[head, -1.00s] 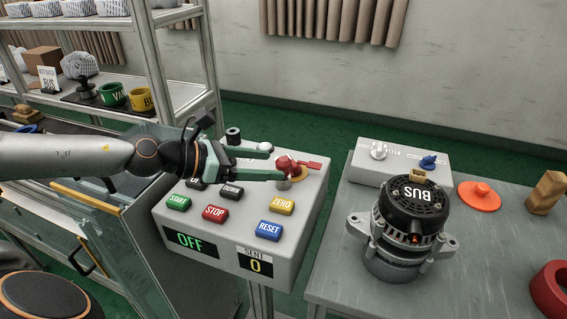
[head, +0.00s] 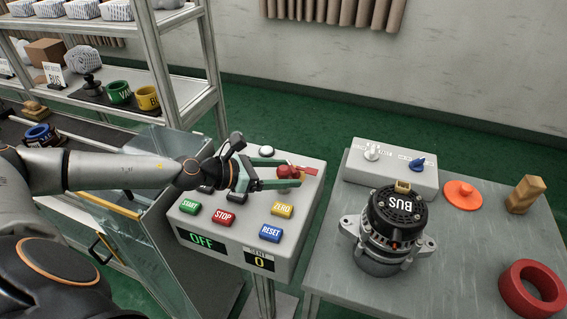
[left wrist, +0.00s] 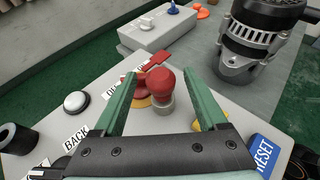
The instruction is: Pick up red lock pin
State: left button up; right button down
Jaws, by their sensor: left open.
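The red lock pin (left wrist: 160,82) has a round red knob on a short grey base and stands upright on the grey control box. In the head view its red top (head: 285,172) shows between the fingers. My left gripper (head: 291,171) is open, with one green finger on either side of the pin. In the left wrist view the left gripper (left wrist: 160,74) has gaps between both fingers and the knob. A red lever (left wrist: 155,61) on a yellow ring is just behind the pin. My right gripper is not in view.
The control box (head: 297,215) carries START, STOP, ZERO and RESET buttons. A bench (head: 440,270) at the right holds an alternator (head: 385,235), a small switch box (head: 360,170), an orange disc (head: 463,194) and a red ring (head: 506,300). A shelf rack (head: 160,75) stands at the left.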

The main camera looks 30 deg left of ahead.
pick_arm(q)
jog(key=shift+w+d+f, duration=0.1)
grip_shut()
dwell(0.7)
